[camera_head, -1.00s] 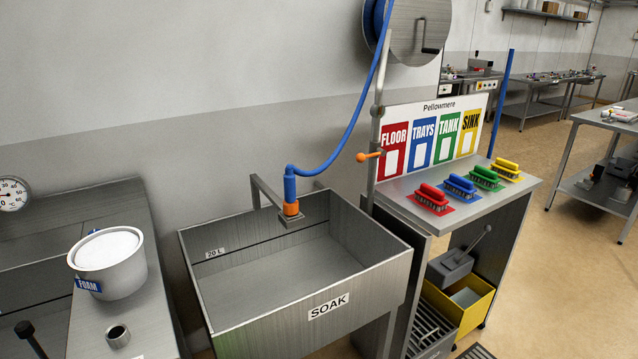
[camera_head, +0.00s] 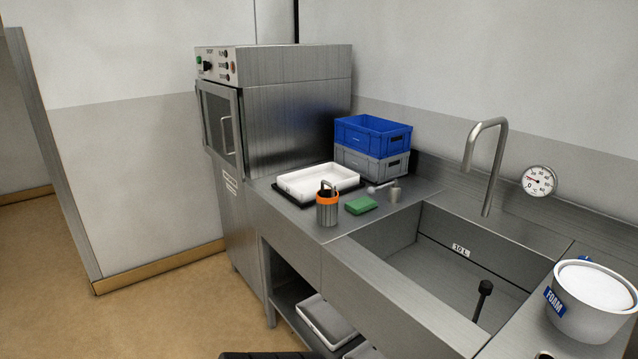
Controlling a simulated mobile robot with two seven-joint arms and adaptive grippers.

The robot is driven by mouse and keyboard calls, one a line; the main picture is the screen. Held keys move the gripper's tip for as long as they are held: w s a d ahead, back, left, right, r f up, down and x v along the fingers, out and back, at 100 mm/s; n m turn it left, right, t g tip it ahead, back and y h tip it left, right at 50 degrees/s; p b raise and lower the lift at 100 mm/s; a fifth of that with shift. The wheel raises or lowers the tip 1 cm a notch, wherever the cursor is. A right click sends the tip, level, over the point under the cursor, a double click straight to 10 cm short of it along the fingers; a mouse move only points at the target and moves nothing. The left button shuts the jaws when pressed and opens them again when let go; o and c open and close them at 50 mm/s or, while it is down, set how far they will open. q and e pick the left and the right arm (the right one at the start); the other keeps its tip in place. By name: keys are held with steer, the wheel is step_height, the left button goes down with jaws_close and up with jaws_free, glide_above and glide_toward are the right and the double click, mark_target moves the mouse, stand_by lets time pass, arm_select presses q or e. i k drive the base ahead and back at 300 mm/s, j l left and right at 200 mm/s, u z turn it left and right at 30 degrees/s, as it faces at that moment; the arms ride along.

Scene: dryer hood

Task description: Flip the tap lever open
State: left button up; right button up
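A steel gooseneck tap (camera_head: 485,165) rises behind the sink (camera_head: 365,265) on the right. A short metal post (camera_head: 395,191) stands on the counter at the sink's left back corner. A small pale lever (camera_head: 380,187) lies about level beside it, pointing left; it looks like the tap lever, but is too small to be sure. No water shows at the spout. Neither of my grippers is in view.
A hood machine (camera_head: 285,110) stands at left. The counter holds a white tray (camera_head: 300,186), blue crate (camera_head: 370,138) on a grey crate (camera_head: 372,165), green sponge (camera_head: 361,205), orange-banded holder (camera_head: 327,208) and foam tub (camera_head: 592,312). Floor at left is clear.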

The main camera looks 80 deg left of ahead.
mark_target(371, 190)
steer(key=u, duration=1.9)
steer(key=k+j+u, duration=0.2)
steer(key=i+l, duration=0.05)
steer(key=l, duration=0.05)
